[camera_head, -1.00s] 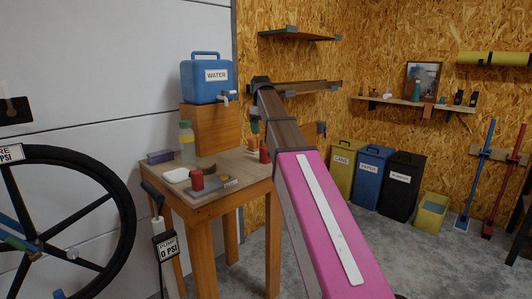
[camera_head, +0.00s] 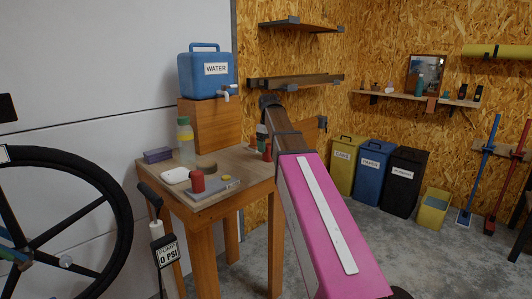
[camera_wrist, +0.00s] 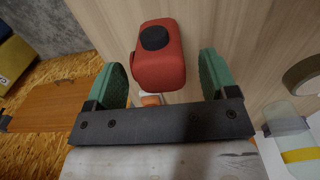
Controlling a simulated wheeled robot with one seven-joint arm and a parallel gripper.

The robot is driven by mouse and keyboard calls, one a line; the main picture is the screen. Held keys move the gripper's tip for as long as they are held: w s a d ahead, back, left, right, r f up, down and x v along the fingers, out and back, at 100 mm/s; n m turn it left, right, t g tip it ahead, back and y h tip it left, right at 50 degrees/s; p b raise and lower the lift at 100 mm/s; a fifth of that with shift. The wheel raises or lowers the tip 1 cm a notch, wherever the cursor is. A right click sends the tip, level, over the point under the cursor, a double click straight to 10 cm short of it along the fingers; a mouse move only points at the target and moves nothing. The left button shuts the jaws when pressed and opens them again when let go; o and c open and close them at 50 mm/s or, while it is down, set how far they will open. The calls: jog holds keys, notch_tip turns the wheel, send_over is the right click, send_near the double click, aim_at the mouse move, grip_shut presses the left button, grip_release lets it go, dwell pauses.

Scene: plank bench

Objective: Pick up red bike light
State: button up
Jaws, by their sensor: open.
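A red boxy bike light (camera_wrist: 160,62) with a round black disc on one face stands on the wooden table (camera_wrist: 235,35). In the wrist view it lies between the two green fingers of my gripper (camera_wrist: 160,70), with a gap on either side. The gripper is open and does not hold it. In the head view my gripper (camera_head: 262,138) is at the table's right back edge, and the red light (camera_head: 267,152) shows just below it, partly hidden by the arm.
Another red object (camera_head: 197,182) stands near the table's front, by a white item (camera_head: 175,176), a tape roll (camera_head: 207,166) and a grey flat piece (camera_head: 222,182). A bottle (camera_head: 186,140) and a purple box (camera_head: 157,155) stand behind. A blue water container (camera_head: 207,78) sits on a wooden block.

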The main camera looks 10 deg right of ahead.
jog(key=shift+f, duration=0.9)
jog(key=c, duration=1)
